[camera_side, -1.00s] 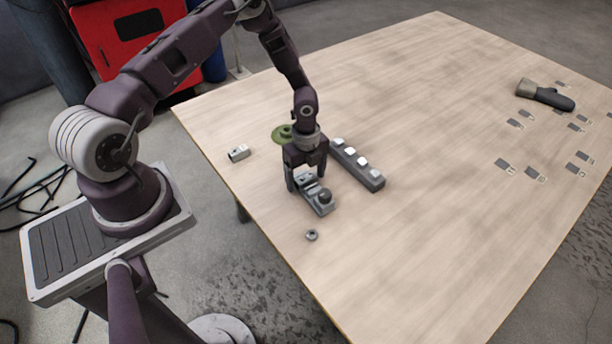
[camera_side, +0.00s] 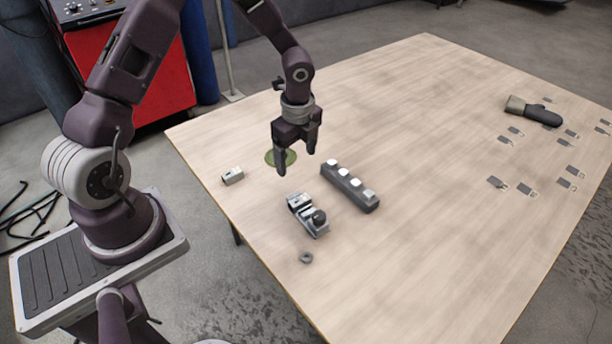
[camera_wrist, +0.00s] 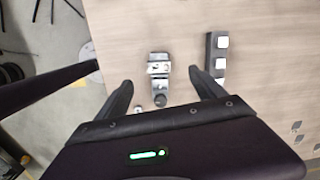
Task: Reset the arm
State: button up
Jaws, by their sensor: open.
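My gripper (camera_side: 297,163) is open and empty, raised above the wooden table (camera_side: 440,130). In the side view it hangs above and behind a grey metal clamp fixture (camera_side: 308,215) with a dark round knob, which lies on the table and is not touched. The wrist view shows both fingers of my gripper (camera_wrist: 162,90) spread apart, with the fixture (camera_wrist: 159,68) beyond and between them. Whether a bracket sits in the fixture is too small to tell.
A dark bar with several white blocks (camera_side: 350,187) lies right of the fixture. A green disc (camera_side: 281,158), a small metal block (camera_side: 232,176) and a nut (camera_side: 306,257) lie nearby.

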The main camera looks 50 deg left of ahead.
jog(key=s+d+r+n+t+y, duration=0.1)
jog(key=s+r+n, duration=0.1)
jog(key=r, duration=0.5)
jog(key=s+r+n, duration=0.2)
jog(key=r+n, duration=0.1)
jog(key=r, duration=0.4)
jog(key=s+d+r+n+t, duration=0.1)
jog(key=s+d+r+n, duration=0.2)
jog(key=s, duration=0.3)
jog(key=s+d+r+n+t+h, duration=0.1)
jog(key=s+d+r+n, duration=0.2)
jog(key=s, duration=0.4)
jog(key=s+d+r+n+t+h, duration=0.1)
jog(key=s+d+r+n+t, duration=0.1)
jog(key=s+r+n, duration=0.3)
jog(key=shift+s+d+r+n, duration=0.3)
jog(key=shift+s+d+r, duration=0.1)
jog(key=shift+s+r, duration=0.35)
